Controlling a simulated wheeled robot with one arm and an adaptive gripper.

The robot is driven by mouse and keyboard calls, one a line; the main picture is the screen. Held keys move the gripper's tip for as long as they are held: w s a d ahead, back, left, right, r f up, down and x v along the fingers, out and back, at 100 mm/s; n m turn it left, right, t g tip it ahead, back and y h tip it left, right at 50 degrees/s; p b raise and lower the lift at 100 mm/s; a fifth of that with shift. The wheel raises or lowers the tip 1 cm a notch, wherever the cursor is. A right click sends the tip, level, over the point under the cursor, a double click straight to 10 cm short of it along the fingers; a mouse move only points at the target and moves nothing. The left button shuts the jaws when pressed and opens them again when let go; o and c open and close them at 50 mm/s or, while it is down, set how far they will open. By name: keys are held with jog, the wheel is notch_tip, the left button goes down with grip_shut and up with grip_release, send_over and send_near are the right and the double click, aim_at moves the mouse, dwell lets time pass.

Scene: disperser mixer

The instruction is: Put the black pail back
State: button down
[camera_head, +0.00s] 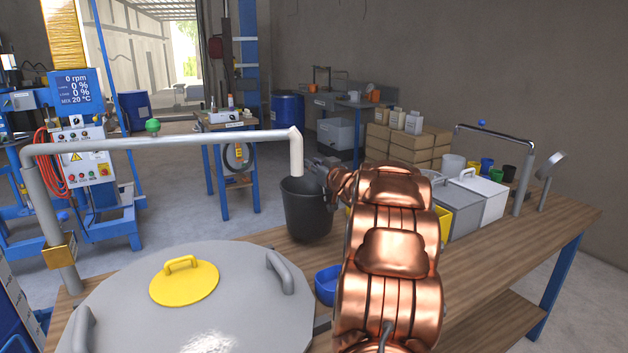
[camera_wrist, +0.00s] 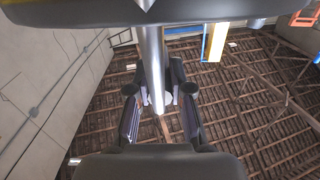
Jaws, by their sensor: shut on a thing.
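The black pail (camera_head: 307,212) is upright at the far edge of the wooden bench, below the open end of the grey pipe (camera_head: 297,158). My gripper (camera_head: 318,172) is at the pail's upper right rim and is shut on it. I cannot tell whether the pail's base touches the bench. In the wrist view, my gripper's fingers (camera_wrist: 160,105) point up towards the roof, with a grey bar between them in the picture. The pail is not clearly seen there. My copper-coloured arm hides part of the bench to the right of the pail.
A large grey lid (camera_head: 235,270) with a yellow cover (camera_head: 184,283) fills the front left. A blue container (camera_head: 328,285) sits beside my arm. Grey and white lidded boxes (camera_head: 483,195) and small coloured cups (camera_head: 487,164) stand on the right. Bare bench (camera_head: 545,222) shows at the far right.

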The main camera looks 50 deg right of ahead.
notch_tip(320, 180, down, 3)
jog(key=shift+f, duration=0.2)
jog(key=c, duration=1.1)
grip_release()
jog(key=shift+f, duration=0.1)
jog(key=shift+o, duration=0.2)
jog(key=v, duration=1.2)
jog(key=shift+b, duration=0.4)
